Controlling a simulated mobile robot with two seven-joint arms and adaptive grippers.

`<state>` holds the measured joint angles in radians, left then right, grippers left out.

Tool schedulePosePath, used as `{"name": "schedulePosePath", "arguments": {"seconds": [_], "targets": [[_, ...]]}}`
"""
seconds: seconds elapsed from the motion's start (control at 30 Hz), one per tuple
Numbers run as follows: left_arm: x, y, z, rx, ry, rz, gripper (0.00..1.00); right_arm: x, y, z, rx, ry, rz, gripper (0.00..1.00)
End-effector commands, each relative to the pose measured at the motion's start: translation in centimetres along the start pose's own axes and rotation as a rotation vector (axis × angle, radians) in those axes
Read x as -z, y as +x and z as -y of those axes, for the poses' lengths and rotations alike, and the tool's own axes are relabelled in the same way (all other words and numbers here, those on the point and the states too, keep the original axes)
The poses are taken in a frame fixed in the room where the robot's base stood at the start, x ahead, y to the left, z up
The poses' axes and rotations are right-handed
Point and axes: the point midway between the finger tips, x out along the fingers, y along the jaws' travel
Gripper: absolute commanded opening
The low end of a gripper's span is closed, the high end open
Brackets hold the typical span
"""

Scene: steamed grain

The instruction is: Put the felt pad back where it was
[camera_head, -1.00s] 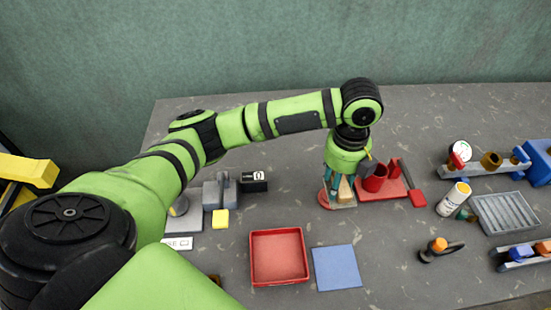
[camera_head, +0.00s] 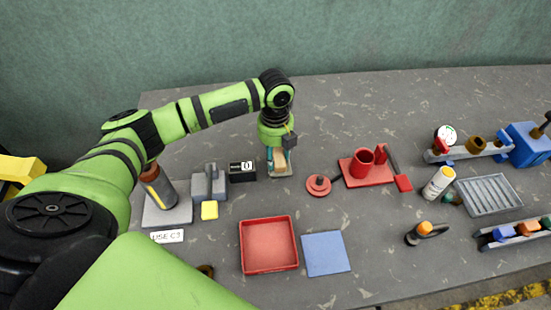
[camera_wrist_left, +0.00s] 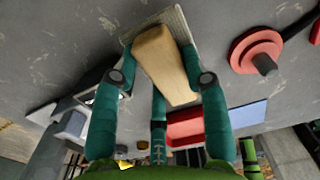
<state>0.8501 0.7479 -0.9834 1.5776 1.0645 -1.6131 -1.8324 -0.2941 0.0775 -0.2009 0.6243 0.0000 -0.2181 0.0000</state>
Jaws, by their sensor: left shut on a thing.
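The felt pad appears to be the pale grey flat square (camera_head: 281,171) with a tan wooden block (camera_wrist_left: 166,62) on it; its pale edge also shows in the wrist view (camera_wrist_left: 140,24). My left gripper (camera_head: 279,158) is shut on the wooden block, with teal fingers around its sides. The pad is at the far middle of the table, right of a small black box. I cannot tell whether it touches the table. My right gripper is out of view.
The black box (camera_head: 242,171) stands close left of my gripper. A red disc with a knob (camera_head: 318,186) and a red base with a cup (camera_head: 362,178) stand right. A red tray (camera_head: 268,243) and blue square (camera_head: 326,253) lie in front. Table between is clear.

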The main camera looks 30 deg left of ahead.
Motion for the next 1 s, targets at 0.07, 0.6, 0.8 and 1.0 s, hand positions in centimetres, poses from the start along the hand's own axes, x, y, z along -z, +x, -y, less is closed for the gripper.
{"name": "schedulePosePath", "arguments": {"seconds": [0.07,0.6,0.8,1.0], "targets": [[0.2,1.2,-0.1,-0.005,0.000,-0.006,0.19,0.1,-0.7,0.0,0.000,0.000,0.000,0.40],[0.2,3.7,0.0,-0.002,0.000,-0.002,0.19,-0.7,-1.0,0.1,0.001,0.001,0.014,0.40],[0.2,3.7,0.0,-0.002,0.001,-0.002,0.68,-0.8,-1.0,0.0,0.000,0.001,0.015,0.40],[0.2,3.6,0.0,-0.002,0.000,-0.002,0.68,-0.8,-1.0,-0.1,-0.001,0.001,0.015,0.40]]}}
